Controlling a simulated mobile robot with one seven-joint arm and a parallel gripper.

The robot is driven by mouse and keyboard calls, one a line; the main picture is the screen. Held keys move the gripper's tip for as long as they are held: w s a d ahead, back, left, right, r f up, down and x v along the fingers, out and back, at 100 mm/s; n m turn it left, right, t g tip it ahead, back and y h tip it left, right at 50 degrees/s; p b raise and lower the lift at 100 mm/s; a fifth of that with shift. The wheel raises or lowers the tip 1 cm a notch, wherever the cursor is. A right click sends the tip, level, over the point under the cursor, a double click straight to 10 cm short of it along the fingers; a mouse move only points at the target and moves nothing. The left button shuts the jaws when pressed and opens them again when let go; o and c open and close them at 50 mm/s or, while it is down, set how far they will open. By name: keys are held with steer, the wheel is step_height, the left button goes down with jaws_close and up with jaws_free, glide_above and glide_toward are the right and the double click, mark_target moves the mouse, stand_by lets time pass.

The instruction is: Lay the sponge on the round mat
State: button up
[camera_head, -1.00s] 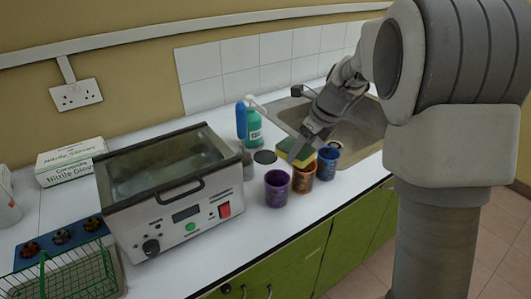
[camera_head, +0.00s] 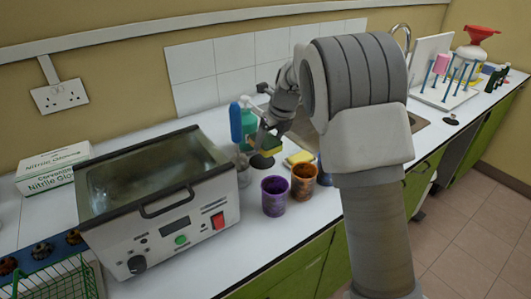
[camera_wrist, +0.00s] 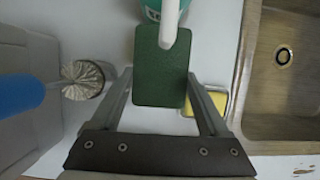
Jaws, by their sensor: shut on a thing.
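A sponge with a green pad and a yellow side (camera_head: 269,148) is held in my gripper (camera_head: 268,138) above the counter, left of the sink. In the wrist view the green face of the sponge (camera_wrist: 159,85) fills the space between the two fingers (camera_wrist: 159,75).
A green bottle (camera_head: 250,122) and a blue-handled brush (camera_wrist: 82,78) stand close to the held sponge. Purple (camera_head: 275,197) and orange (camera_head: 303,183) cups stand in front. A water bath (camera_head: 160,200) is left; the sink (camera_wrist: 285,80) is right.

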steer(key=shift+w+a+f, duration=0.45)
steer(key=shift+w+a, duration=0.05)
steer(key=shift+w, duration=0.05)
steer(key=shift+f+b, duration=0.55)
steer(key=shift+f, duration=1.4)
steer(key=shift+f, duration=0.1)
steer(key=shift+f, duration=0.15)
steer(key=o, duration=1.3)
steer(key=shift+r, duration=0.45)
steer(key=p+v, duration=0.2)
steer(key=v, duration=0.9)
steer(key=shift+s+d+r, duration=0.1)
steer(key=shift+s+r, duration=0.05)
steer(key=shift+r, duration=0.2)
